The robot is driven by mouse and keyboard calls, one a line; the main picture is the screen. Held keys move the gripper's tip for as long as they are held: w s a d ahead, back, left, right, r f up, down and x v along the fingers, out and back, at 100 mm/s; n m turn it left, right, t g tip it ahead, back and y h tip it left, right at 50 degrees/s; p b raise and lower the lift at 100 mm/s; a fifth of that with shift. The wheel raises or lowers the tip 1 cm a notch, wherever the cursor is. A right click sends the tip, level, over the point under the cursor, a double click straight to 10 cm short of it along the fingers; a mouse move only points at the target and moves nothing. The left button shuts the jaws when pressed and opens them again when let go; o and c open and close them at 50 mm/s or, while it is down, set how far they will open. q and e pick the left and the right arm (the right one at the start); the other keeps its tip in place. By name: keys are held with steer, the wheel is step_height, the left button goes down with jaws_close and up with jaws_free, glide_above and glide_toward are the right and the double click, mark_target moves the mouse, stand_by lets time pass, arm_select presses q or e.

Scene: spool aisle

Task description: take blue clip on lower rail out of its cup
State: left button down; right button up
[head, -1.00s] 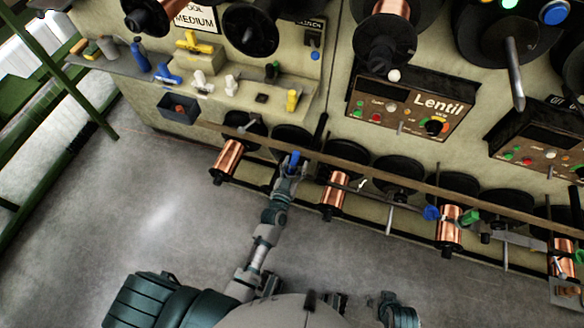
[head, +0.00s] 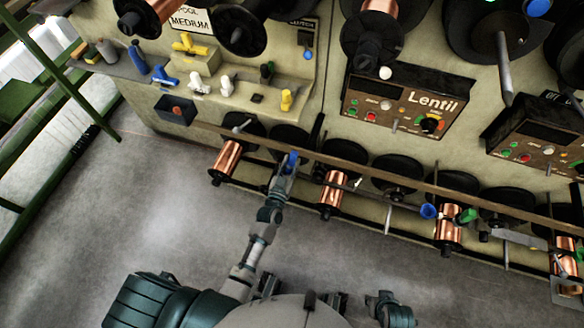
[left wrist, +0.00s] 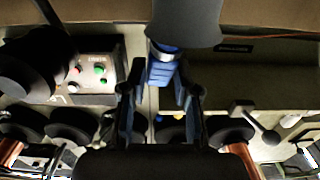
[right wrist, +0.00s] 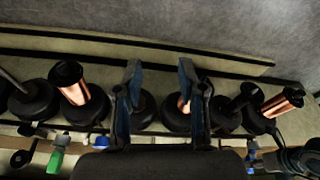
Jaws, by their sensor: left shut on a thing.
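A blue clip (head: 291,161) is at the lower rail (head: 340,170), between two copper spools. My left gripper (head: 286,174) has its fingertips at this clip. In the left wrist view the blue clip (left wrist: 161,70) lies between the two finger ends, its upper part hidden behind a dark grey rounded shape. The left gripper is shut on it. I cannot tell whether the clip still sits in its cup. My right gripper (right wrist: 160,85) is open and empty in the right wrist view, with dark spool holders beyond its fingers.
Another blue piece (head: 429,211) and a green clip (head: 467,215) are farther right along the rail. Copper spools (head: 332,194) stick out below it. A shelf (head: 125,73) with yellow, white and blue clips is upper left. The floor (head: 130,215) is clear.

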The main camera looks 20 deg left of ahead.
arm_select(q)
steer(key=a, duration=0.2)
steer(key=shift+a+f, duration=0.25)
steer(key=shift+a, duration=0.15)
steer(key=shift+d, duration=0.4)
steer(key=shift+d+r, duration=0.2)
steer(key=shift+d, duration=0.45)
steer(key=shift+r, duration=0.15)
steer(key=shift+a+r, duration=0.1)
steer(key=shift+r, duration=0.25)
steer(key=s+d+r+p, duration=0.2)
steer(key=s+d, duration=0.1)
steer(key=s, duration=0.4)
steer(key=s+d+r+p, duration=0.1)
steer(key=s+d+r, duration=0.1)
steer(key=s, duration=0.5)
steer(key=shift+s+d+p, duration=0.35)
steer(key=shift+d+p, duration=0.05)
steer(key=shift+d, duration=0.3)
arm_select(e)
step_height(320, 180, down, 10)
steer(key=a, duration=0.2)
steer(key=shift+r+g, duration=0.2)
steer(key=shift+g, duration=0.2)
